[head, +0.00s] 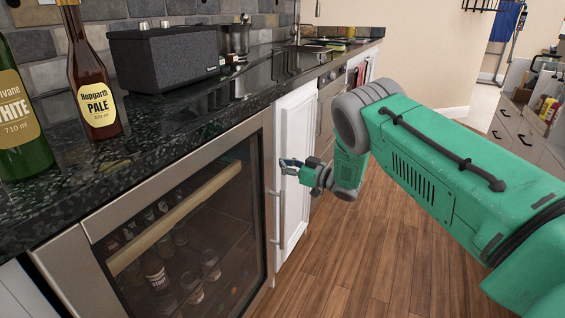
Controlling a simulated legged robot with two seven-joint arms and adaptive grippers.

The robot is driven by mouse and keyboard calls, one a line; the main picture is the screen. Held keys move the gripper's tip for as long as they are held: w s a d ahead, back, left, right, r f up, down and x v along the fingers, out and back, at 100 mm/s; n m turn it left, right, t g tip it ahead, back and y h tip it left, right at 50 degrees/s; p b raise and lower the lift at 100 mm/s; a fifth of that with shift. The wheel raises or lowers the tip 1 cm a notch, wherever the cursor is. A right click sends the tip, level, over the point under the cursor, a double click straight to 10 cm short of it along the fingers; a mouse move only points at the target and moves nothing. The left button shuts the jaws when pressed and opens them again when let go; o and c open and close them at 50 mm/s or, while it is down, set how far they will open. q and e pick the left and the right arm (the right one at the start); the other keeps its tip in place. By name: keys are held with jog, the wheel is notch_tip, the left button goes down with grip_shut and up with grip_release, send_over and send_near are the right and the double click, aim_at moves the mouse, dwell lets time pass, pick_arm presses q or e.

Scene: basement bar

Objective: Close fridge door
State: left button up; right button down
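The fridge (189,228) is built in under the dark counter at the lower left. Its door has a steel frame and dark glass, with bottles and a pale wooden shelf front showing behind it. The door looks flush with the counter front; I cannot tell whether a small gap remains. My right gripper (286,165) is just right of the fridge's right edge, in front of the white cabinet door, fingers pointing left. The fingers are small and dark, so their opening is unclear, and I see nothing held. My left gripper is out of view.
A white cabinet door (294,185) with a vertical handle is right of the fridge. On the counter (170,133) stand a green bottle (22,125), a brown bottle (93,80) and a black speaker (165,58). The wooden floor (385,255) is clear beneath my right arm.

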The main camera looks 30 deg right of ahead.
jog(key=w+d+p+v, duration=0.1)
jog(key=d+p+v, duration=0.15)
jog(key=v, duration=0.85)
jog(key=s+a+f+m+g+h+p, duration=0.55)
jog(key=s+a+f, duration=0.45)
jog(key=s+a, duration=0.4)
pick_arm(q)
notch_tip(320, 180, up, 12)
jog(key=p, duration=0.3)
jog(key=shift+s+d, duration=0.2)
pick_arm(e)
jog(key=s+a+g, duration=0.3)
jog(key=s, duration=0.5)
jog(key=s+a+n+g+h, duration=0.1)
jog(key=s+a+g, duration=0.2)
jog(key=s, duration=0.6)
jog(key=s+a+r+g+h, duration=0.1)
jog(key=s+a+g, duration=0.2)
jog(key=s, duration=0.6)
jog(key=shift+s+g, duration=0.2)
jog(key=shift+g, duration=0.45)
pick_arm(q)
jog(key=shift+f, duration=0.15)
pick_arm(e)
jog(key=shift+r, duration=0.1)
